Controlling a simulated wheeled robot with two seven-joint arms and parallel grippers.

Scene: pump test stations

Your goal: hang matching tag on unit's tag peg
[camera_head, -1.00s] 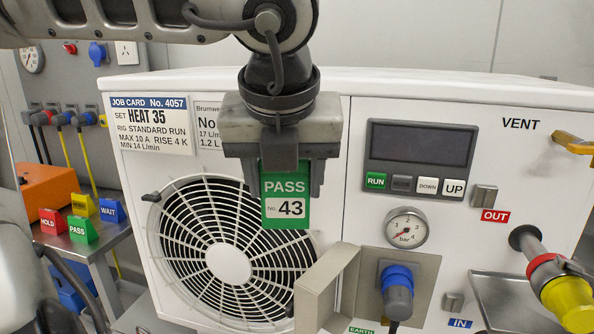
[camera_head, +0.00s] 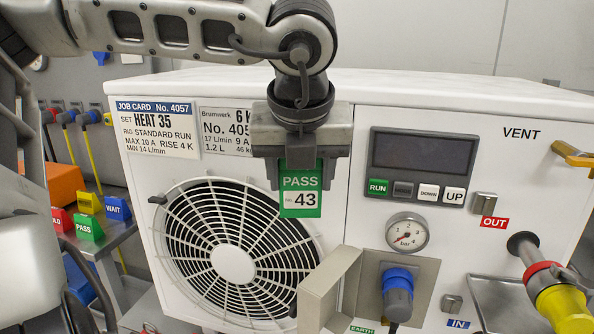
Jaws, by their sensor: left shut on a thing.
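My left gripper (camera_head: 301,176) is shut on a green PASS tag (camera_head: 300,196) marked No. 43. The tag hangs down between its fingers, in front of the white unit's front panel and above right of the fan grille. The white unit (camera_head: 335,215) carries a job card (camera_head: 157,127) numbered 4057 and a rating plate (camera_head: 226,130) partly covered by the gripper. A small dark peg-like piece (camera_head: 157,199) sticks out at the upper left of the grille; I cannot tell whether it is the tag peg. My right gripper is not in view.
HOLD (camera_head: 61,219), PASS (camera_head: 88,227) and WAIT (camera_head: 117,208) blocks stand on a side table at left. A fan grille (camera_head: 233,264), blue plug (camera_head: 397,288), gauge (camera_head: 407,233) and yellow-red hose coupling (camera_head: 553,288) sit on the unit's front. A beige box-like guard (camera_head: 328,290) juts out below.

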